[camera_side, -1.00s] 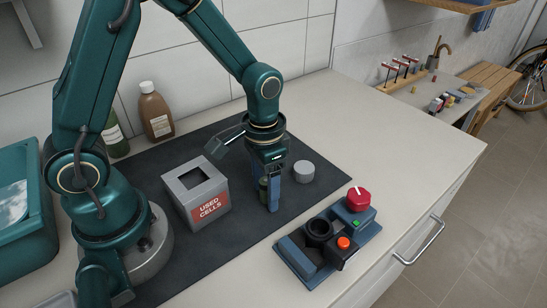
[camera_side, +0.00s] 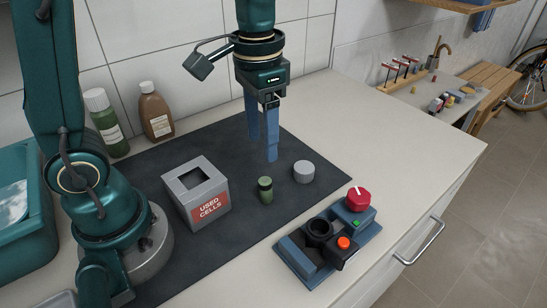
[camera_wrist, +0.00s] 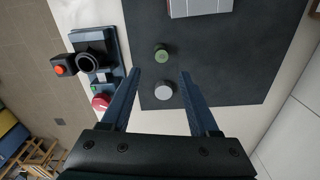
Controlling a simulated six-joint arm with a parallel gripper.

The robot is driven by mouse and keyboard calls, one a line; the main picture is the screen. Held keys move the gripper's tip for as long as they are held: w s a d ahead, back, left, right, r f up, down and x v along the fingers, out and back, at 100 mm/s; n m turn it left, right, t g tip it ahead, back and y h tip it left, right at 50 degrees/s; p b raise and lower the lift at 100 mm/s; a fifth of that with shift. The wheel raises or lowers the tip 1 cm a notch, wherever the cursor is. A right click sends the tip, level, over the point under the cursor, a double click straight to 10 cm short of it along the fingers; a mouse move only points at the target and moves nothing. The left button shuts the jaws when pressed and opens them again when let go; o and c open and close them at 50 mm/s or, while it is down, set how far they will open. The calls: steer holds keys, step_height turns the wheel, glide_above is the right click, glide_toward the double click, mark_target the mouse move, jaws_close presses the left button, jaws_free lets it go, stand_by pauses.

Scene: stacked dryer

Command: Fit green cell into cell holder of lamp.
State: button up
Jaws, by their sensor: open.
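The green cell (camera_side: 265,190) stands upright on the dark mat, between the used-cells box and a grey cylinder. It also shows in the wrist view (camera_wrist: 161,55). The lamp unit (camera_side: 328,246) lies at the mat's right edge, with a black round cell holder (camera_side: 319,230) that looks empty, an orange button and a red knob. My gripper (camera_side: 262,150) is open and empty, pointing down, above and behind the green cell. In the wrist view my gripper (camera_wrist: 160,72) shows both fingers spread wide, with nothing between them touching.
A grey box labelled USED CELLS (camera_side: 198,193) stands left of the green cell. A grey cylinder (camera_side: 303,171) stands to its right. Two bottles (camera_side: 155,115) stand by the wall. A teal bin (camera_side: 20,215) is at the left. The mat in front is clear.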

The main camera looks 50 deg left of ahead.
steer(key=s+a+r+n+t, duration=0.1)
steer(key=s+r+t, duration=0.1)
steer(key=s+t, duration=0.3)
steer(key=s, duration=0.3)
steer(key=shift+s+a+r+n, duration=0.15)
steer(key=shift+s+n, duration=0.2)
steer(key=shift+n, duration=0.05)
stand_by(1.0)
steer(key=shift+o, duration=0.5)
